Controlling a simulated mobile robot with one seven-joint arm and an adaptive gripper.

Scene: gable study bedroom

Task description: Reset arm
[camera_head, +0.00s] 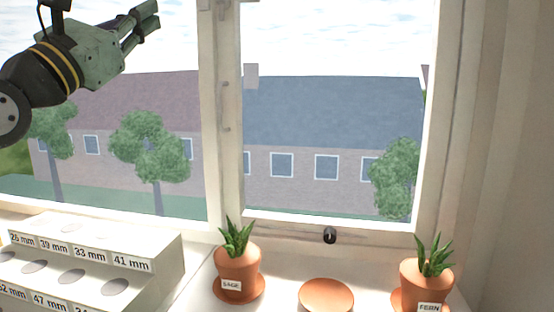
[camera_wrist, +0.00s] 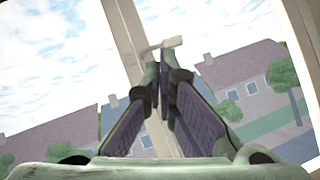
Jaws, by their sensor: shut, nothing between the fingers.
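My gripper (camera_head: 148,18) is at the upper left of the head view, raised in front of the window and well above the sill. Its fingers point to the upper right. In the wrist view my gripper (camera_wrist: 163,75) has its fingertips together with nothing between them. Nothing hangs from it or touches it. Behind the fingers the wrist view shows the window frame (camera_wrist: 127,35) and houses outside.
A stepped white block (camera_head: 150,250) with round holes and millimetre labels stands at lower left. To its right are a potted plant labelled SAGE (camera_head: 237,265), an empty terracotta saucer (camera_head: 326,296) and a plant labelled FERN (camera_head: 427,275). A window handle (camera_head: 330,235) sticks out above the saucer.

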